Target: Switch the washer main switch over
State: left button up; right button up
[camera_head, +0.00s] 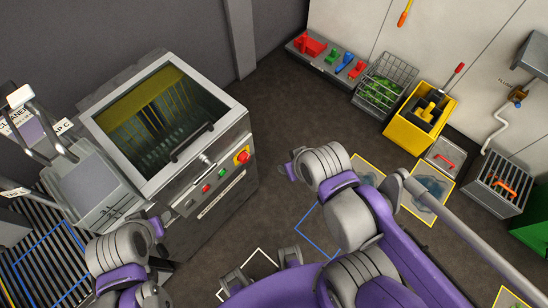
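The washer (215,160) is a grey metal cabinet at left centre, with a large window on its sloping top. Its main switch (242,156) is a red knob on a yellow plate at the right end of the front panel. The knob's exact setting is too small to read. My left arm (118,250) shows at the bottom left, below and left of the front panel. My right arm (345,205) shows right of the washer, apart from the switch.
A red button (206,188) and a green button (222,173) sit left of the switch. Dark floor (275,205) lies open before the panel. A roller conveyor (40,265) adjoins at left. A yellow bucket (413,133), wire basket (380,88) and tool shelf (325,62) line the far wall.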

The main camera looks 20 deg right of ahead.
aim_at(244, 156)
jog(key=z, duration=0.45)
jog(key=k+j+z, duration=0.15)
jog(key=j+z, duration=0.2)
jog(key=k+j+z, duration=0.15)
jog(key=z, duration=0.2)
jog(key=k+j+z, duration=0.2)
jog(key=z, duration=0.2)
jog(key=k+l, duration=0.05)
